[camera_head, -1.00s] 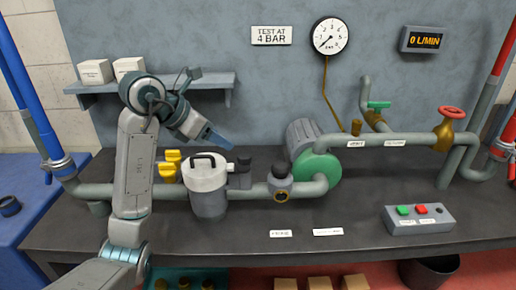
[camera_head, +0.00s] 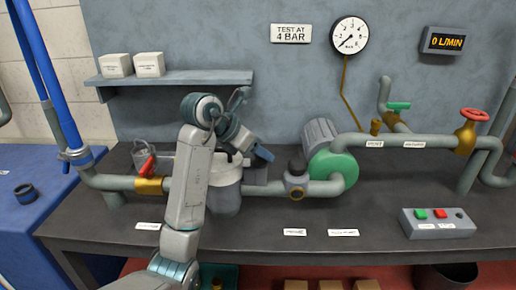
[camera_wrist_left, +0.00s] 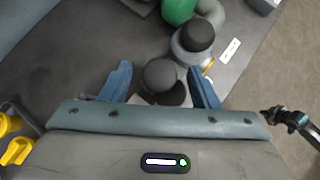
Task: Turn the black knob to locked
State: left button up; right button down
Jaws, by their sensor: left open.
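A dark, round-topped knob (camera_wrist_left: 160,75) sits between the two blue fingers of my left gripper (camera_wrist_left: 163,84) in the left wrist view. The fingers are open on either side, and I cannot tell whether they touch it. In the head view, my left gripper (camera_head: 262,153) is above the pipe, right of the grey canister (camera_head: 226,192). A second black knob (camera_head: 297,165) tops a pipe fitting left of the green pump; it also shows in the wrist view (camera_wrist_left: 198,35). My right gripper does not show.
The green pump (camera_head: 333,166) stands right of the second knob. A red-handled valve (camera_head: 147,166) is on the pipe at left. A button box (camera_head: 437,223) stands at right. Yellow handles (camera_wrist_left: 16,151) show in the wrist view. The bench front is mostly clear.

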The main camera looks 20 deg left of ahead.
pick_arm(q)
jog(key=c, duration=1)
jog(key=shift+o, duration=0.2)
